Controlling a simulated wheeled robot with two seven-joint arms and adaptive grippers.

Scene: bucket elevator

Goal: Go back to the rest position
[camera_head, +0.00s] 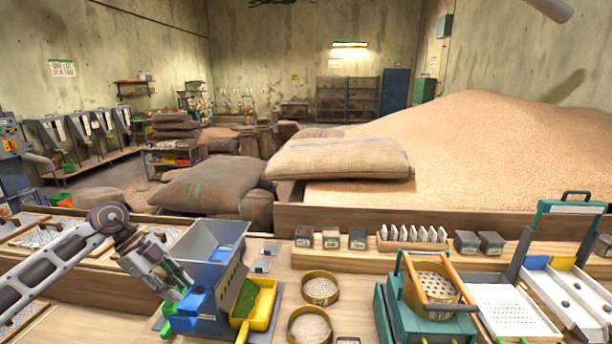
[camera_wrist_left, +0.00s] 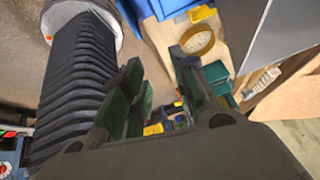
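My left gripper (camera_head: 180,286) reaches in from the left in the head view, its green fingers angled down over the left part of a blue machine (camera_head: 208,304) with a grey hopper. Whether it touches the machine cannot be told. In the left wrist view my left gripper's fingers (camera_wrist_left: 160,92) stand apart with a clear gap and nothing held between them. My right gripper shows in neither view.
A yellow tray (camera_head: 262,312) with green contents sits beside the machine. Round sieves (camera_head: 320,288), a teal sieve shaker (camera_head: 398,318) and a white perforated tray (camera_head: 508,310) stand along the bench. Sacks (camera_head: 340,158) and a grain heap (camera_head: 500,140) lie behind it.

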